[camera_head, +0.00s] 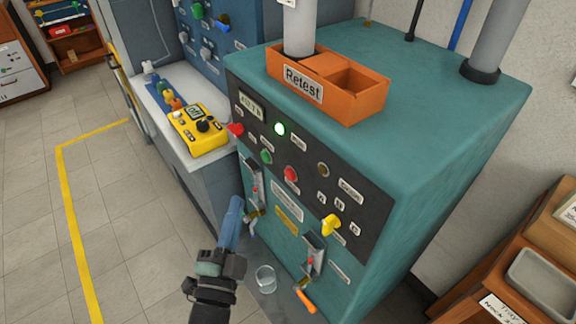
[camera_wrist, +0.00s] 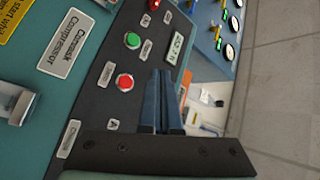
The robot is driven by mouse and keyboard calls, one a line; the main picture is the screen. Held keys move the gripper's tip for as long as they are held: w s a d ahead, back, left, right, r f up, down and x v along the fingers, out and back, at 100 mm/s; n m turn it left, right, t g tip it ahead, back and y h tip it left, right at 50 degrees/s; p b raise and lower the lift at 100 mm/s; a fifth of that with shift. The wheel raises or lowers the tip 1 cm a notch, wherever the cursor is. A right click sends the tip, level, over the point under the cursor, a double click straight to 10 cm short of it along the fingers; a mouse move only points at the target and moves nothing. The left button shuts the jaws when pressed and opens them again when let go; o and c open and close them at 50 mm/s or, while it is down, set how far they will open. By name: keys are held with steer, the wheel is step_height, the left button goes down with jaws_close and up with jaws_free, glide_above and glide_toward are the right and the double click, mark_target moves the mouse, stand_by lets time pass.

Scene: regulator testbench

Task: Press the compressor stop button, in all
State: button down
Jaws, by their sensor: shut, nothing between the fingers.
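The teal compressor cabinet (camera_head: 440,150) has a dark control panel. A red round button (camera_head: 291,174) sits on it, right of and below a green button (camera_head: 266,157); their labels are too small to read. The wrist view also shows the red button (camera_wrist: 125,82) and the green button (camera_wrist: 132,41). My gripper (camera_head: 237,200) is shut and empty, in front of the cabinet's left lower side. In the wrist view its blue fingers (camera_wrist: 161,73) lie together, right of the red button in the picture. No contact with the button is visible.
A red knob (camera_head: 236,129), a lit green lamp (camera_head: 279,128) and a yellow knob (camera_head: 330,224) share the panel. Latches with levers, one orange-handled (camera_head: 306,300), stick out below. A clear glass (camera_head: 265,279) stands near my gripper. An orange Retest box (camera_head: 368,101) sits on top.

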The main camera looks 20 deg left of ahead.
mark_target(285, 171)
steer(key=shift+w+d, duration=0.1)
steer(key=w+d+b, duration=0.3)
steer(key=w+d, duration=0.2)
steer(key=w, duration=0.1)
steer(key=shift+w+d, duration=0.15)
steer(key=shift+w, duration=0.25)
steer(key=shift+w, duration=0.1)
stand_by(2.0)
steer(key=shift+w+d, duration=0.2)
steer(key=shift+w, duration=0.05)
steer(key=shift+w+d+b, duration=0.35)
steer(key=shift+w+b, duration=0.05)
stand_by(0.8)
steer(key=shift+s, duration=0.1)
steer(key=shift+s+a+p, duration=0.5)
steer(key=shift+s+a, duration=0.05)
steer(key=shift+s, duration=0.1)
steer(key=shift+s+a+p, duration=0.6)
steer(key=shift+s+a, duration=0.2)
steer(key=shift+s, duration=0.2)
steer(key=shift+s+a+p, duration=0.6)
steer(key=shift+s+a, duration=0.15)
steer(key=shift+s, duration=0.25)
